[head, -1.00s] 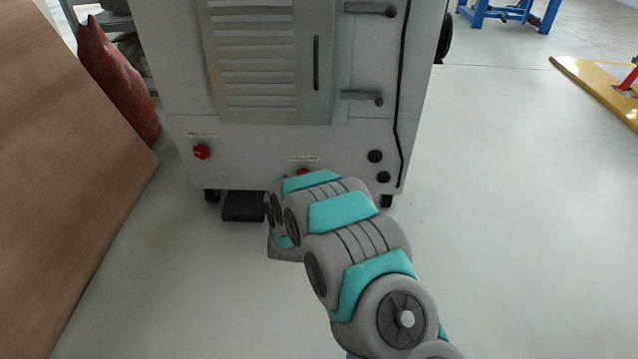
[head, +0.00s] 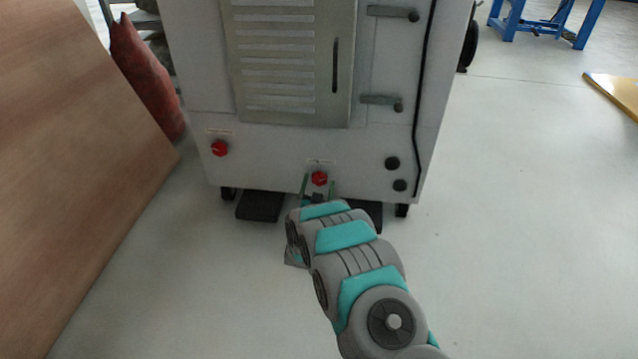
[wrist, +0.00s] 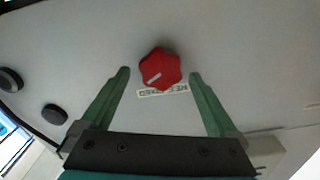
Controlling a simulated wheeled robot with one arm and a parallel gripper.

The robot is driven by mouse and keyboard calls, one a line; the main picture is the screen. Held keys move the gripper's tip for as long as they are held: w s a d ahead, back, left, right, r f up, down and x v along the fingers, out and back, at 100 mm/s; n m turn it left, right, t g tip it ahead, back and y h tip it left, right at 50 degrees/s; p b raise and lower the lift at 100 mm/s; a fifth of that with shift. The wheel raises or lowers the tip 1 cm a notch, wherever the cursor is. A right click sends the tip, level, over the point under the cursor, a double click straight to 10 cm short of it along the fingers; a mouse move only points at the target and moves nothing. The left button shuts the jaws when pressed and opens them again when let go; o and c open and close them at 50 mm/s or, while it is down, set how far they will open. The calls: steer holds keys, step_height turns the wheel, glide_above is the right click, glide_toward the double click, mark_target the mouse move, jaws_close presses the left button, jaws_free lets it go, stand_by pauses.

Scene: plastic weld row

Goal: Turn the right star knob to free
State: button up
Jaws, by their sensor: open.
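The right red star knob (head: 319,178) sits low on the front of the grey cabinet (head: 290,150), under a small label. In the wrist view this knob (wrist: 159,68) lies just beyond and between the fingertips, with a pale mark on its face and a partly hidden label (wrist: 163,90) beside it. My gripper (head: 318,182) has its two green fingers spread to either side of the knob. The gripper (wrist: 159,74) is open and empty, and no touch on the knob shows. A second red star knob (head: 219,148) is at the left on the same panel.
Two black round knobs (head: 392,163) are at the panel's lower right. Dark pedals (head: 260,206) lie on the floor under the cabinet. A brown board (head: 75,180) stands at the left, with a red sack (head: 145,75) behind.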

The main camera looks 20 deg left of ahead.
steer(key=shift+w+a, duration=0.15)
steer(key=shift+w, duration=0.4)
steer(key=shift+c, duration=0.2)
steer(key=c, duration=1.3)
